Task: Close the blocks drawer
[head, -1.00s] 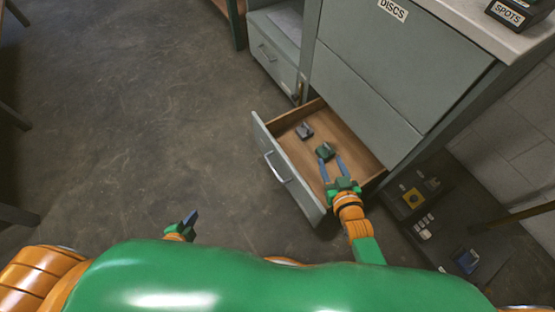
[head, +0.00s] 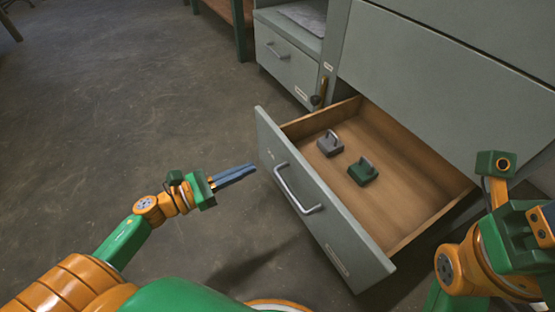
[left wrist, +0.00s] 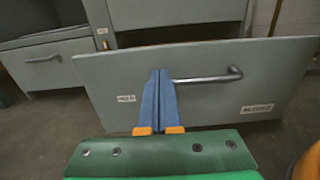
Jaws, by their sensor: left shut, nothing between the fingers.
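The blocks drawer (head: 325,215) is pulled out of the grey cabinet, with its wooden inside open to view in the head view. Its grey front also shows in the left wrist view (left wrist: 215,98), with a metal handle (left wrist: 205,78) and a label on the right. Contact cannot be told. My right gripper body (head: 515,240) is at the right edge; its fingers are cut off.
A second, lower grey drawer unit (head: 287,65) stands behind to the left and is closed. The cabinet face (head: 440,75) rises above the open drawer. The concrete floor (head: 110,110) left of the drawer is clear.

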